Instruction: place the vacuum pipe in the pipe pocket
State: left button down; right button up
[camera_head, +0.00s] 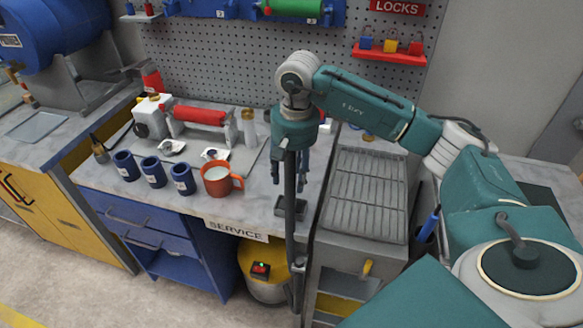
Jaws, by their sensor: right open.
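My right gripper (294,178) points down over the right end of the grey bench top, with its fingers apart. The vacuum pipe (291,225), a long dark tube, stands nearly upright just in front of the fingers. Its top is close to the gripper; I cannot tell whether they touch. The pipe runs down past the bench's front edge, beside the yellow vacuum canister (259,275). A small grey bracket (298,266) sits around or beside the lower pipe; it may be the pipe pocket, but the seating is unclear. My left gripper is out of view.
An orange mug (216,180) and blue cups (152,171) stand along the bench front. A red roller device (200,116) stands farther back. A ribbed grey machine top (367,190) is at the right.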

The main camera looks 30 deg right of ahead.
jog(key=shift+r, duration=0.25)
jog(key=r+b, duration=0.1)
jog(key=r, duration=0.5)
jog(key=r+b, duration=0.1)
jog(key=r, duration=0.3)
jog(key=shift+s+b, duration=0.25)
jog(key=shift+b, duration=0.05)
jog(key=shift+s+d+r, duration=0.1)
jog(key=shift+r, duration=0.75)
